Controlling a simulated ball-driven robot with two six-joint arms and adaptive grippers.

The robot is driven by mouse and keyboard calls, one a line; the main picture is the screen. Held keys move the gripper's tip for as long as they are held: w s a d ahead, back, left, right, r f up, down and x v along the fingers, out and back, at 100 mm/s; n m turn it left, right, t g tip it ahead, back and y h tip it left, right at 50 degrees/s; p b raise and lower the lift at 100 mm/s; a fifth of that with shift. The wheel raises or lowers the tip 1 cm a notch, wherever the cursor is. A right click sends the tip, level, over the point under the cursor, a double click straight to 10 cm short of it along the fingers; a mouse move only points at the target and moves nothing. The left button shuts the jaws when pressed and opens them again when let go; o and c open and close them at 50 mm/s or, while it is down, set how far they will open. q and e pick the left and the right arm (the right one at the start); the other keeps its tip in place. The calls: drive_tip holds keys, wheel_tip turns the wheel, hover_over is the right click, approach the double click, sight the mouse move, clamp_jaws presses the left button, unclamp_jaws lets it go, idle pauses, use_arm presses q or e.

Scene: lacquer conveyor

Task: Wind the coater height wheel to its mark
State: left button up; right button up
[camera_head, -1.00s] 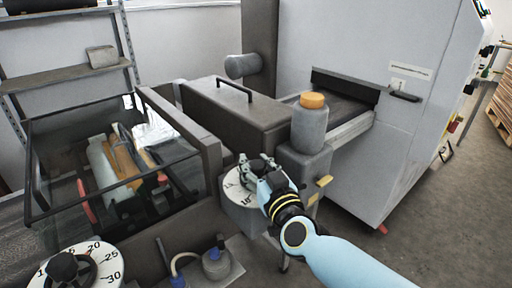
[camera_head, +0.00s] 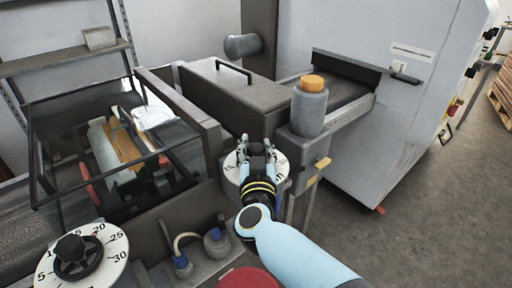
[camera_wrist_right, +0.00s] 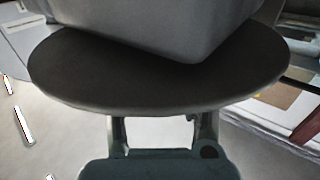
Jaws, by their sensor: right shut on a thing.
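A white numbered dial (camera_head: 231,167) sits on a grey housing in the middle of the head view. My right gripper (camera_head: 257,148) is over this dial and shut on its wheel. The gripper hides the wheel and much of the dial, so I cannot read the mark or the setting. In the right wrist view a dark round disc (camera_wrist_right: 150,85) spans the picture just beyond my gripper fingers (camera_wrist_right: 160,130). A second numbered dial (camera_head: 110,240) with a black handwheel (camera_head: 76,252) stands at the lower left, apart from my gripper. My left gripper is not in view.
A grey bottle with an orange cap (camera_head: 311,108) stands just right of the dial. A glass-covered frame (camera_head: 105,140) is at the left. Blue-fitted grey pots (camera_head: 215,243) and a red round thing (camera_head: 248,279) lie in front. Open floor (camera_head: 440,230) is at the right.

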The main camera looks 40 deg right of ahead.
drive_tip(key=shift+f, duration=0.1)
drive_tip(key=o, duration=1.2)
drive_tip(key=shift+s, duration=0.1)
drive_tip(key=shift+n, duration=0.3)
